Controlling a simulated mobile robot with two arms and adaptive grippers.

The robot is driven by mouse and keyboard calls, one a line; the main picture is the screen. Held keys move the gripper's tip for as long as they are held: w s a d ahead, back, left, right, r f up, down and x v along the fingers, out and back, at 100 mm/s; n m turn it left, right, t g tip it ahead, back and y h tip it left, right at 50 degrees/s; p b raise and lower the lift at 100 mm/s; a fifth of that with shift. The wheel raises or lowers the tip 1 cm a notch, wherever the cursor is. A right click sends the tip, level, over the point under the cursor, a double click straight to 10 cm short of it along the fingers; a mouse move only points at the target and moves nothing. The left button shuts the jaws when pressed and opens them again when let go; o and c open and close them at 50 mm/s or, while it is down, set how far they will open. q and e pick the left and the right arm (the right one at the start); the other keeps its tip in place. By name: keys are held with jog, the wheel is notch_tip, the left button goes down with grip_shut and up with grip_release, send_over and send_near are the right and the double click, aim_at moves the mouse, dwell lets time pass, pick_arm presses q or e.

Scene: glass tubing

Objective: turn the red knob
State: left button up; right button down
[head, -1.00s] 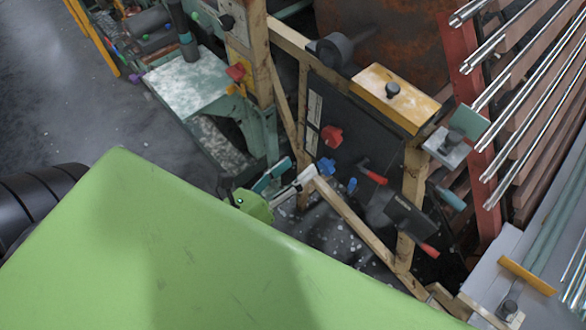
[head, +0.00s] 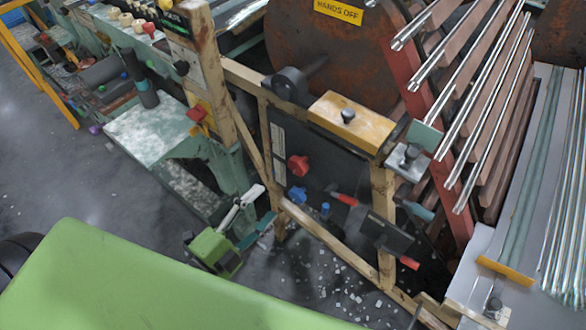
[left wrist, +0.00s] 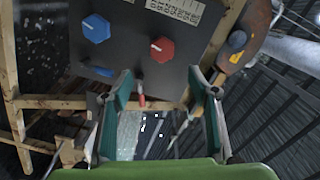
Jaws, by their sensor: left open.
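The red knob (head: 298,165) is on a dark upright panel, just above a blue knob (head: 297,194). In the left wrist view the red knob (left wrist: 162,49) is ahead, slightly above the space between the fingertips, with a pale pointer mark. The blue knob (left wrist: 96,28) is to its left there. My left gripper (head: 260,205) is in front of the panel, to the left of and below the red knob in the head view. Its two teal-padded fingers (left wrist: 160,80) are spread, empty and apart from the knob. My right gripper is not in view.
A wooden frame (head: 318,230) borders the panel, its lower rail close to the gripper. Red-handled levers (head: 343,199) stick out right of the knobs. Another red knob (head: 197,113) is on a machine at the left. A yellow block (head: 352,123) tops the frame. Glass rods are at right.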

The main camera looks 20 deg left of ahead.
aim_at(295, 169)
pick_arm(q)
jog(key=w+d+n, duration=0.1)
jog(key=w+n, duration=0.2)
jog(key=w, duration=0.1)
jog(key=w+d+n, duration=0.1)
jog(key=w+n, duration=0.3)
jog(key=w+d+n, duration=0.2)
jog(key=w+n, duration=0.1)
jog(key=w, duration=0.1)
jog(key=shift+w+n+h, duration=0.25)
jog(key=shift+n+h, duration=0.15)
jog(key=c, duration=1.1)
